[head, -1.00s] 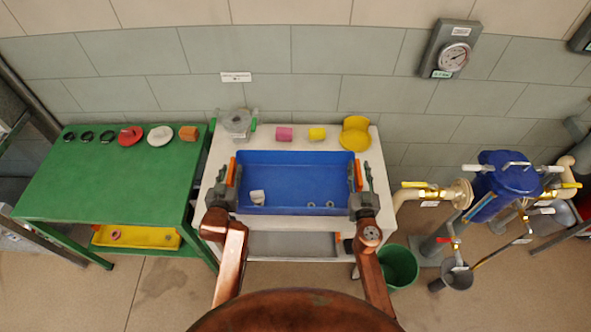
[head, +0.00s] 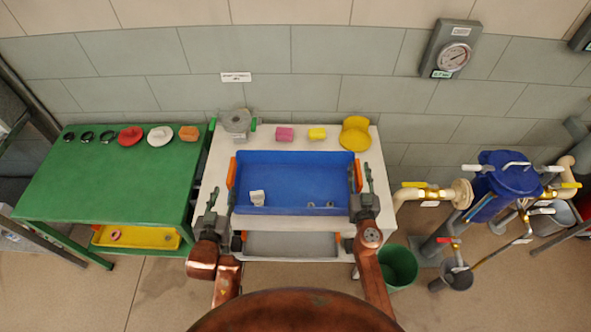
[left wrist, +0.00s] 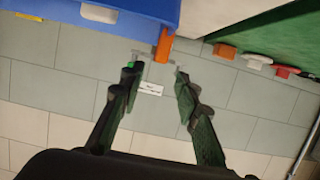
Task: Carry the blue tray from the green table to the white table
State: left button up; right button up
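The blue tray (head: 295,170) rests on the white table (head: 215,170), with a small white piece and a few tiny rings in it. It has an orange handle on each short side. My left gripper (head: 222,200) is open and empty, in front of the left handle (head: 232,173). The left wrist view shows its fingers (left wrist: 158,70) spread, with the orange handle (left wrist: 165,45) beyond the tips. My right gripper (head: 360,180) is at the right handle (head: 358,175), its fingers apart on either side of it. The green table (head: 110,180) stands to the left.
Black rings, a red and a white disc and an orange block line the green table's back. A grey fitting (head: 237,122), pink and yellow pieces and a yellow holder (head: 355,133) stand behind the tray. A green bin (head: 398,265) and pipework with valves are at right.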

aim_at(361, 187)
jog(key=s, duration=1.1)
jog(key=shift+s+a, duration=0.2)
jog(key=shift+s, duration=0.05)
